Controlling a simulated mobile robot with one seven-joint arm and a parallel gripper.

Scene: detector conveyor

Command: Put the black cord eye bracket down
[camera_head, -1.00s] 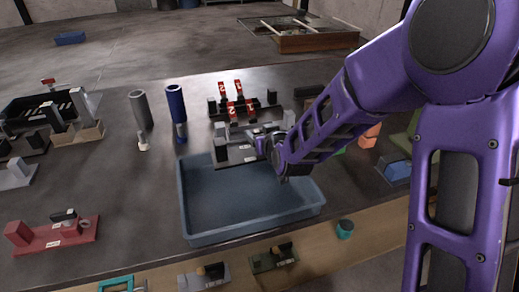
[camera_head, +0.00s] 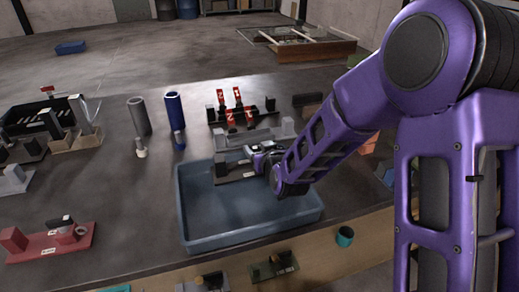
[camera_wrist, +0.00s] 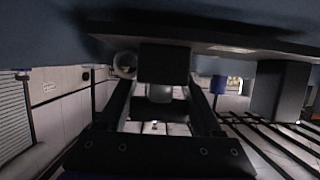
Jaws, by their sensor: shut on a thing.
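My gripper (camera_head: 258,153) is at the far side of the blue tray (camera_head: 186,222), shut on the black cord eye bracket (camera_head: 234,178). The bracket has a flat dark base plate with a pale label and an upright block at its left end. It is over the far inner part of the tray, roughly level. In the wrist view the gripper's fingers (camera_wrist: 163,92) close around a dark block of the bracket (camera_wrist: 164,62), with the plate across the top close to a blue surface. Whether the plate touches the tray floor cannot be told.
The rest of the tray is empty. Behind it stand a grey bracket (camera_head: 285,130) and a rack with red tags (camera_head: 240,116). Grey (camera_head: 139,117) and blue (camera_head: 174,111) cylinders stand to the left. A red fixture (camera_head: 50,242) lies at the front left.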

